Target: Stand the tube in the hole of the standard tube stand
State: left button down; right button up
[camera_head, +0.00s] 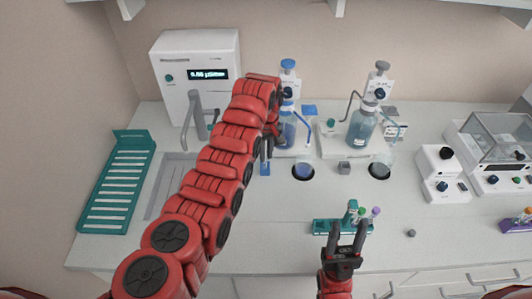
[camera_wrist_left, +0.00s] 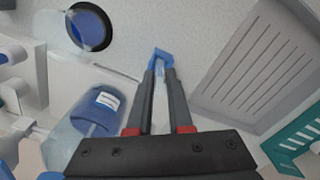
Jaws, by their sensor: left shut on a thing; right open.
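My left gripper (camera_head: 267,152) is at the end of the red arm, left of the blue-capped bottle. It is shut on a small blue piece (camera_head: 265,168), which also shows between the fingertips in the left wrist view (camera_wrist_left: 162,56). I cannot tell how much of a tube it is. My right gripper (camera_head: 346,238) is open at the teal tube rack (camera_head: 327,226), close to a green-capped tube (camera_head: 352,206). A purple-capped tube (camera_head: 375,212) is just to the right. A small grey block (camera_head: 344,168) stands between two beakers; I cannot tell whether it is the tube stand.
Liquid-filled beakers (camera_head: 303,170) (camera_head: 379,170) stand below two dispenser bottles (camera_head: 286,130) (camera_head: 364,125). A balance (camera_head: 495,150) is at right. The front bench is mostly clear.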

pick_arm(q)
jog(key=shift+f, duration=0.25)
jog(key=c, duration=0.8)
grip_release()
jog(key=shift+o, duration=0.2)
notch_tip(320, 180, up, 8)
jog(key=shift+f, duration=0.2)
notch_tip(320, 180, up, 10)
jog(key=p, duration=0.5)
jog(key=shift+p, duration=0.35)
